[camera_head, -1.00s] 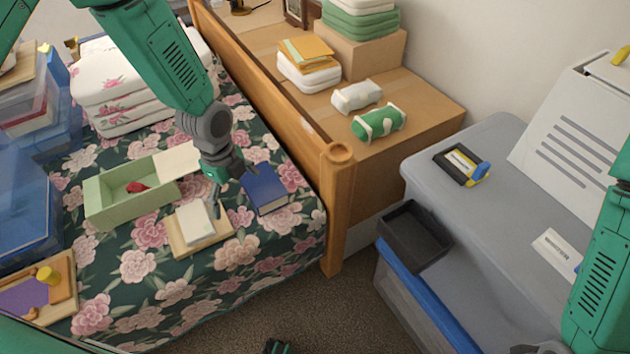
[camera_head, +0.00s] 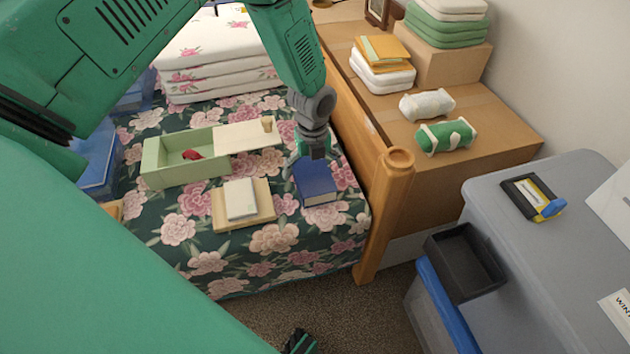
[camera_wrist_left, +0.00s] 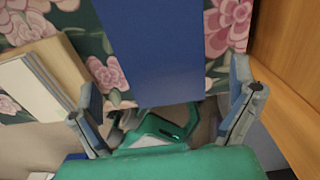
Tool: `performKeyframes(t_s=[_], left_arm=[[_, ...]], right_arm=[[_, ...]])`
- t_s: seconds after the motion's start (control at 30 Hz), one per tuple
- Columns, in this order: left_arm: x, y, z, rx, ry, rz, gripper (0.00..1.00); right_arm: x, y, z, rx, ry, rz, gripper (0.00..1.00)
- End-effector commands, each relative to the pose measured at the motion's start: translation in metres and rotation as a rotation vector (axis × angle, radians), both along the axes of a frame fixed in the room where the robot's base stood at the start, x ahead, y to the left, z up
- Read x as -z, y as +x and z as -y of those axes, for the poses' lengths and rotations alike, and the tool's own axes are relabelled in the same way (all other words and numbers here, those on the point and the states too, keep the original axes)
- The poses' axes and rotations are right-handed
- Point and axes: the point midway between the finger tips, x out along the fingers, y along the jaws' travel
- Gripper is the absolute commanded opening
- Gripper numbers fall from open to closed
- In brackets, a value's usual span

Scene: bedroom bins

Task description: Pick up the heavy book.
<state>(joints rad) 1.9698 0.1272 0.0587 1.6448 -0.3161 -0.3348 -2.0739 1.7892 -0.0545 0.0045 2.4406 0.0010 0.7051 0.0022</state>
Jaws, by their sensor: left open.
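The blue book (camera_head: 317,184) lies flat on the flowered bedspread, near the bed's wooden end rail. My left gripper (camera_head: 308,165) is at the book's far side in the head view, pointing down over it, and partly hides it. In the left wrist view the book (camera_wrist_left: 160,50) fills the space ahead, between the open fingers of the left gripper (camera_wrist_left: 165,108). I cannot tell whether the fingers touch it. The right gripper does not show.
A wooden board with a pale notebook (camera_head: 241,199) lies left of the book. A green box (camera_head: 185,170) is behind that. The wooden bed rail (camera_head: 392,200) rises close on the right. A grey bin (camera_head: 540,220) and a black tray (camera_head: 465,262) stand further right.

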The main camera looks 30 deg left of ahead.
Motion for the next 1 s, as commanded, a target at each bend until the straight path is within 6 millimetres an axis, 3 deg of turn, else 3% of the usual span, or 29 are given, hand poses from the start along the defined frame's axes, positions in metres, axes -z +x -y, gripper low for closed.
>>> performKeyframes(t_s=[0.3,0.57,0.77,1.0], left_arm=[[0.045,0.008,-0.002,0.000,0.002,-0.002,1.00],[0.048,0.008,-0.002,-0.001,0.001,0.000,1.00],[0.048,0.008,-0.002,-0.001,0.001,-0.001,0.35],[0.048,0.009,-0.002,0.000,0.001,0.001,0.34]], right_arm=[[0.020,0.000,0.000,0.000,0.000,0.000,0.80],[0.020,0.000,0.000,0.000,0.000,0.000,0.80],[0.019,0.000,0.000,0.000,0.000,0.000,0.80],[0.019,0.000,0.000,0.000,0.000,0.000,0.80]])
